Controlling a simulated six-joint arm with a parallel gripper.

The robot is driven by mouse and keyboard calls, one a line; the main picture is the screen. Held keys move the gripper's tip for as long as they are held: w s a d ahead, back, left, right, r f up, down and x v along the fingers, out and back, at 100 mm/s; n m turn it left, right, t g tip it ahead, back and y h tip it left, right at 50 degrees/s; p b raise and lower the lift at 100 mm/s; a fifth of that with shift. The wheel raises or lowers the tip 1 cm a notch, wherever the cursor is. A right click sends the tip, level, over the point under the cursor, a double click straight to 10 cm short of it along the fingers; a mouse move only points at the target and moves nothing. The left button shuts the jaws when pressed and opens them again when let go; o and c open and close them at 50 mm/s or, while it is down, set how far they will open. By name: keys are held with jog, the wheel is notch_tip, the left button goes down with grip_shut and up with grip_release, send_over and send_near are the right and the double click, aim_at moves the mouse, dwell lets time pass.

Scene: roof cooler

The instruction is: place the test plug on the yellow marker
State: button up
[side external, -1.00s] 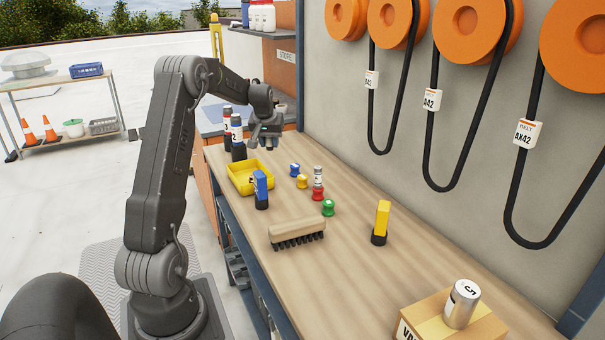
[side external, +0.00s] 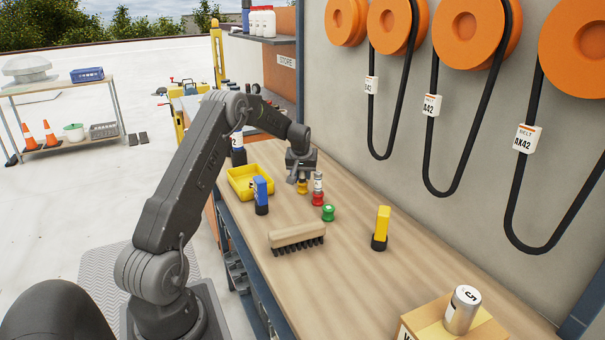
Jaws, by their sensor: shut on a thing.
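My gripper (side external: 299,179) points down, with its fingertips right at the small yellow marker (side external: 302,188). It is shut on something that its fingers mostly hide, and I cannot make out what. The yellow marker shows just under the fingers; I cannot tell whether the held thing touches it. The green marker (side external: 328,213) is bare, nearer the camera. The blue marker is hidden behind my gripper.
A yellow tray (side external: 238,190) and a blue-and-black upright tool (side external: 261,196) stand to the left. A wooden brush (side external: 296,236) lies in front. A yellow-and-black tool (side external: 381,229) stands to the right. A metal can (side external: 462,309) sits on a box nearer the camera.

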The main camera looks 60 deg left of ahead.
jog(key=shift+f, duration=0.15)
jog(key=o, duration=0.9)
